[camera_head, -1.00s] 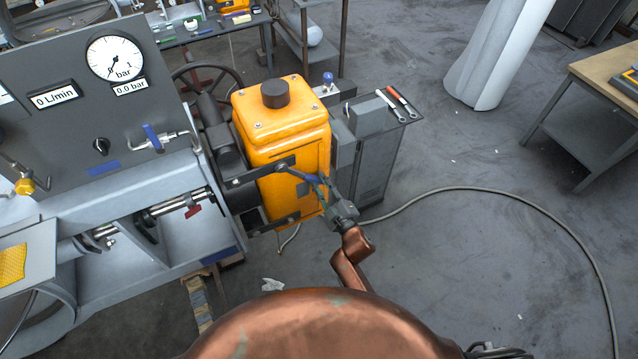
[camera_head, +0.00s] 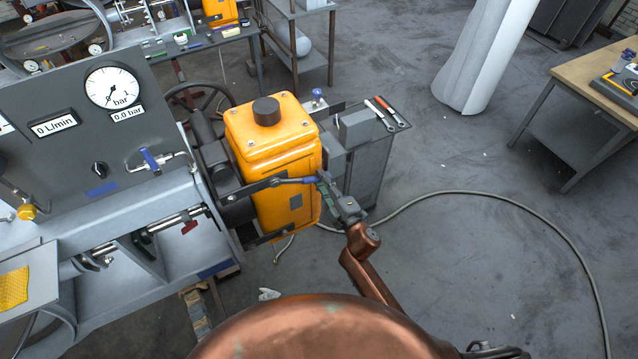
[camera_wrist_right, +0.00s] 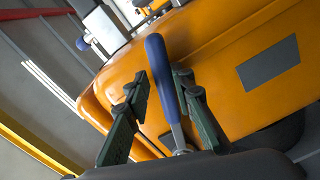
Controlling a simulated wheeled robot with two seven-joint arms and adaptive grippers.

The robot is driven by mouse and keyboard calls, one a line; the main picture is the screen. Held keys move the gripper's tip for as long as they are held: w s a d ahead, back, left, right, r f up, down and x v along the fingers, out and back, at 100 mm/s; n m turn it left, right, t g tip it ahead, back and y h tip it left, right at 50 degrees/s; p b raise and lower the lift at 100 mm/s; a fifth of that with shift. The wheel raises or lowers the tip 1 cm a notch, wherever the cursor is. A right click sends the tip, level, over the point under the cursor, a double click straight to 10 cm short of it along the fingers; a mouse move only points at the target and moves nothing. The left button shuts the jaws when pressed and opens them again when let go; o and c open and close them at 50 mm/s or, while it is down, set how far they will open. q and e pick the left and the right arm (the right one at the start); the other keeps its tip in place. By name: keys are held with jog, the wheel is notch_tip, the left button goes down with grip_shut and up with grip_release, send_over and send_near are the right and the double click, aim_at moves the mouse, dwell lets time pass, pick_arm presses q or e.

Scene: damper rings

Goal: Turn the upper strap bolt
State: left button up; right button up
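My right gripper (camera_head: 324,182) is at the handle's outer end. The wrench's bolt end is hidden there. My left gripper is out of view.
A small side stand with a tray (camera_head: 393,122) behind the housing carries a red-handled and a pale-handled tool. The bench panel (camera_head: 50,110) with its gauge is at the left. A hose (camera_head: 480,193) crosses the floor, which is otherwise largely clear at the right.

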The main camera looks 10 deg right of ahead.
jog(key=shift+d+r+n, duration=0.25)
jog(key=shift+r+n, duration=0.25)
jog(key=shift+r, duration=0.3)
jog(key=shift+s+a+f+m+b, duration=0.15)
jog(key=shift+f+m+b, duration=0.15)
jog(key=shift+f, duration=0.2)
jog(key=shift+a+f+m+b, duration=0.15)
jog(key=shift+f+m, duration=0.15)
jog(key=shift+f, duration=0.2)
jog(key=shift+d+r, duration=0.1)
jog(key=shift+r, duration=0.05)
jog(key=shift+d+r, duration=0.1)
jog(key=shift+r, duration=0.05)
grip_shut()
